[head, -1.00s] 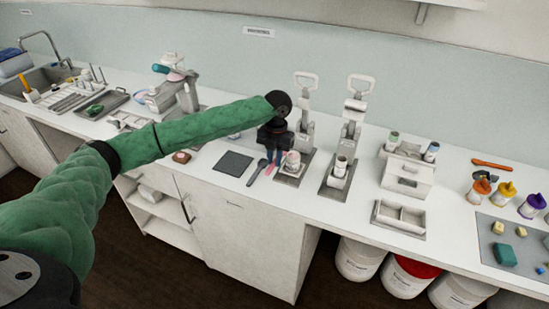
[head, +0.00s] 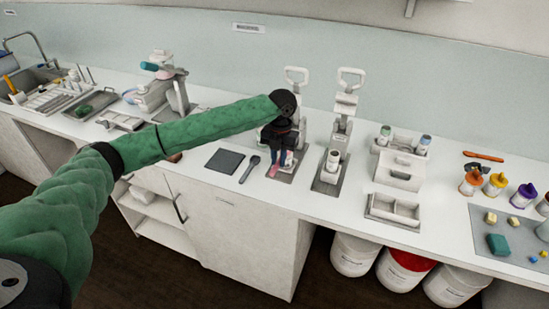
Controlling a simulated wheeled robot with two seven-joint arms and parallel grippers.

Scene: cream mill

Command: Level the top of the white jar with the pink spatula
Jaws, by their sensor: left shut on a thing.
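My left gripper (head: 281,156) reaches in from the left and is shut on the pink spatula (head: 273,171). The spatula's pink end shows low at the gripper's left side, over the front of the left press stand. The white jar on that stand is largely hidden behind the gripper. I cannot tell whether the spatula touches the jar. My right gripper is not in view.
A second press (head: 331,160) stands close to the right, with a small jar on it. A dark spoon (head: 250,168) and a dark square mat (head: 225,160) lie to the left. A white divided tray (head: 394,210) sits further right.

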